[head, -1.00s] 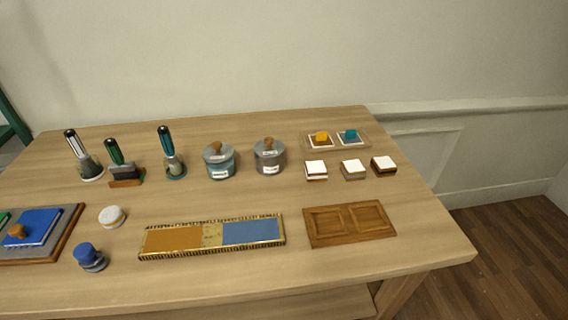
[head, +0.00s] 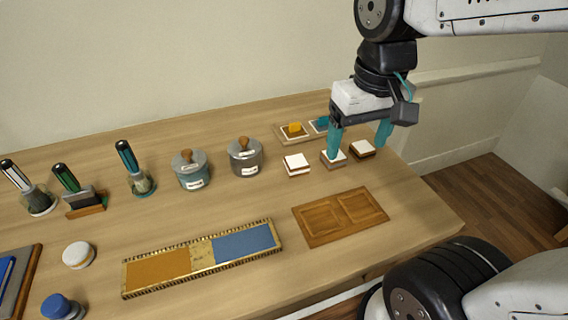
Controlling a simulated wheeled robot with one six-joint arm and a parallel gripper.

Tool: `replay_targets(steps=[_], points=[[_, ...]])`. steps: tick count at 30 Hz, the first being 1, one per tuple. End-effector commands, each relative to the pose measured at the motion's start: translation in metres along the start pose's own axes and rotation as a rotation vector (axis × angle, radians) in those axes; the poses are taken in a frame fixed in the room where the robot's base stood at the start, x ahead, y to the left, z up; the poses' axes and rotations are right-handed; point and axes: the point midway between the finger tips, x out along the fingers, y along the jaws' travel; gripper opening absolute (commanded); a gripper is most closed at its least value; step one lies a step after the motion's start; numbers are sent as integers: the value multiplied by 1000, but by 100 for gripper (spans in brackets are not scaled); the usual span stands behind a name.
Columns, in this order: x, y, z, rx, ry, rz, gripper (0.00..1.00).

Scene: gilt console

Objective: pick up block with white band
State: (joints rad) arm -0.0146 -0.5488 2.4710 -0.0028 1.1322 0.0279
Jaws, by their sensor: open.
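Three small square blocks with white tops stand in a row on the right of the table. The left block (head: 297,164) shows a pale, whitish side with brown at its base and seems to be the one with the white band. The middle block (head: 333,162) has a greyish-brown side, and the right block (head: 362,150) has a dark brown side. My gripper (head: 357,151) is open and empty, pointing down with teal fingers. Its left finger overlaps the middle block; its right finger is right of the right block. I cannot tell the fingers' exact height or contact.
A tray (head: 279,132) with yellow and teal pieces lies behind the blocks. Two lidded pots (head: 245,160) stand to their left. A wooden panel (head: 340,218) and a gilt-edged strip (head: 200,256) lie in front. The table's right edge is close to the blocks.

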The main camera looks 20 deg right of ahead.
Motion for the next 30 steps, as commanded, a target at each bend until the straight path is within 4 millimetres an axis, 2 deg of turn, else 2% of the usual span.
replay_targets(steps=[1,6,12,15,19,30], points=[[9,-3,-20,0,-20,0,76],[44,-14,-86,5,-50,-1,76],[94,-24,-145,14,-75,0,76],[114,-28,-162,18,-83,0,76],[130,-31,-174,20,-87,1,76],[171,-30,-174,22,-90,1,76]])
